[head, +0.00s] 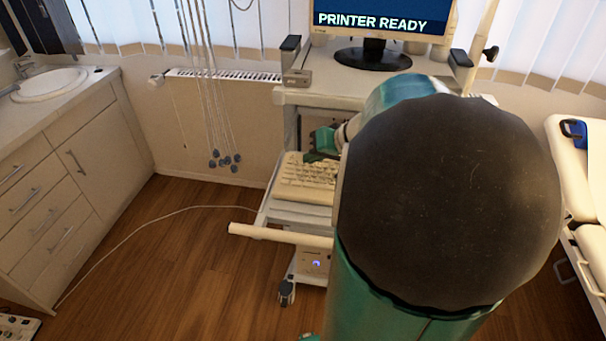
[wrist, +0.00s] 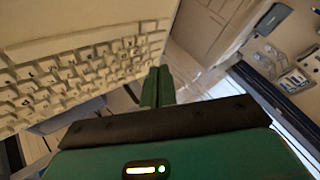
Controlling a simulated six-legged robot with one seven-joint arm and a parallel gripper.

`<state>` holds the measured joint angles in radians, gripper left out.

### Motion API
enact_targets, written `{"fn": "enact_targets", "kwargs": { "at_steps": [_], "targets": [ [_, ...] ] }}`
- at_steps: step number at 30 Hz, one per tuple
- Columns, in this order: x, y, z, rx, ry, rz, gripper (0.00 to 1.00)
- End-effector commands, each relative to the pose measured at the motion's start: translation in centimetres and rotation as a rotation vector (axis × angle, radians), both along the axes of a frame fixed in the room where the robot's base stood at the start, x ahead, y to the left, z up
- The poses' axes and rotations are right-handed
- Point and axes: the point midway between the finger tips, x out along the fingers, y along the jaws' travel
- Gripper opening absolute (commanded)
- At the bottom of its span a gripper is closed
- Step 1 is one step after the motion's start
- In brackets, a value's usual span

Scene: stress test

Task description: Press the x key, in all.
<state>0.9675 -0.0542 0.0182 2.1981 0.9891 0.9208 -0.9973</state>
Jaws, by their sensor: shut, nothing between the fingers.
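A cream keyboard (head: 305,178) lies on the pull-out shelf of a white cart. It also fills the upper left of the wrist view (wrist: 90,60), tilted, with its rows of keys in sight. In the head view my gripper (head: 322,148) is over the keyboard's far edge, and my arm hides the keyboard's right part.
A monitor (head: 385,18) reading "PRINTER READY" stands on the cart top (head: 310,97). A pale handle bar (head: 280,235) juts out before the shelf. A counter with a sink (head: 50,84) is left, a padded couch (head: 580,165) right. A cable lies on the wooden floor.

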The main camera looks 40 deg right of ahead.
Motion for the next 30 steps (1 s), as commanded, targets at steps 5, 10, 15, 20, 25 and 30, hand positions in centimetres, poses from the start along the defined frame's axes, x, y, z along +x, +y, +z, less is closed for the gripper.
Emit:
{"fn": "enact_targets", "kwargs": {
  "at_steps": [5, 10, 15, 20, 25, 30],
  "targets": [
    [0.1, 0.1, -2.2, 0.003, 0.001, 0.000, 0.00],
    [0.0, 0.0, -3.3, 0.000, 0.001, -0.001, 0.00],
    [0.0, 0.0, -3.5, -0.001, 0.000, -0.001, 0.00],
    [0.0, 0.0, -3.5, -0.001, 0.000, -0.001, 0.00],
    [0.0, 0.0, -3.5, -0.001, 0.000, -0.001, 0.00],
    [0.0, 0.0, -3.5, -0.001, 0.000, -0.001, 0.00]
  ]
}}
